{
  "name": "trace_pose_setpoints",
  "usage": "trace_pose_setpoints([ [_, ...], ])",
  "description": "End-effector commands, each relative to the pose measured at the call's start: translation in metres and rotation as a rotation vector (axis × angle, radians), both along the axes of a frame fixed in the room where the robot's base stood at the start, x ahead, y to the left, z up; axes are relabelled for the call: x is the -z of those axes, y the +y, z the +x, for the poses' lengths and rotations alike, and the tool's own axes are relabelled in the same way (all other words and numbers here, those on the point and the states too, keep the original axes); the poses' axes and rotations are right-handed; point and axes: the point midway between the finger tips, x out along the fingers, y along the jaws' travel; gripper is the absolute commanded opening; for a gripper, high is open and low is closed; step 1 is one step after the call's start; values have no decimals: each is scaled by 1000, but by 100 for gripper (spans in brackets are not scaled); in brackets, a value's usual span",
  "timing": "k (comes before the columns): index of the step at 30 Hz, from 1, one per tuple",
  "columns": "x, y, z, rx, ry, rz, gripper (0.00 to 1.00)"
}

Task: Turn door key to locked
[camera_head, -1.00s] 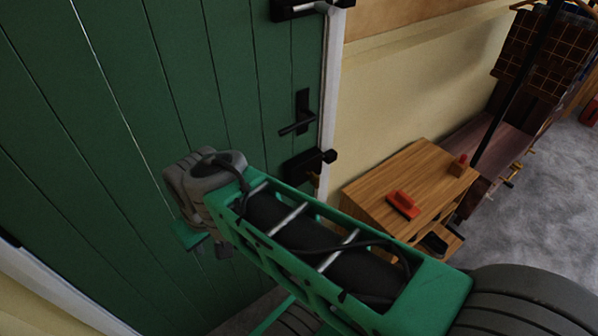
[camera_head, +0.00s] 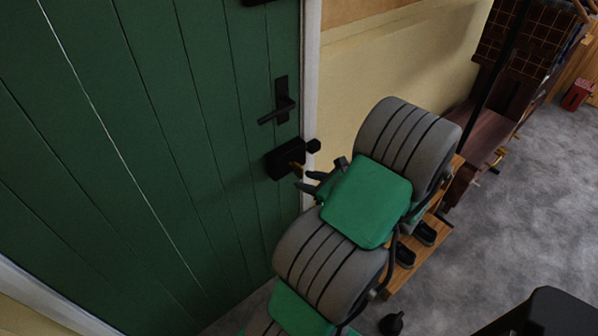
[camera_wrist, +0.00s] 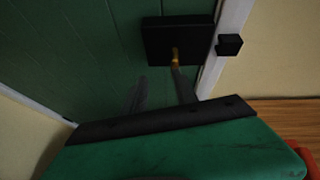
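The green plank door (camera_head: 150,130) fills the left of the head view. A black lock box (camera_head: 281,160) sits on it below the black handle (camera_head: 282,104). A small brass key (camera_head: 297,167) sticks out of the lock. In the wrist view the lock box (camera_wrist: 160,42) is at the top, with the key (camera_wrist: 175,57) at its lower middle. My gripper (camera_wrist: 159,78) is open and empty, its two grey fingers apart and pointing toward the door. The right fingertip lies just below the key in the picture; I cannot tell whether they touch.
A black latch piece (camera_head: 313,146) is on the white door frame (camera_head: 311,60) beside the lock. A wooden shelf unit (camera_head: 405,275) holding dark shoes stands right of the door, partly behind my arm. Grey floor (camera_head: 500,220) is open at the right.

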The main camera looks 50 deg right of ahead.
Motion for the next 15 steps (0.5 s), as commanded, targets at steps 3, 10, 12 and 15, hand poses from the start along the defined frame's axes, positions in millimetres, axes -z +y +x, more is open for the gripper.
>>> trace_pose_setpoints([
  [3,-7,-19,-10,125,-100,100,35],
  [10,4,-27,20,135,-113,116,35],
  [12,10,-30,33,135,-112,117,35],
  [15,15,-33,48,135,-112,115,35],
])
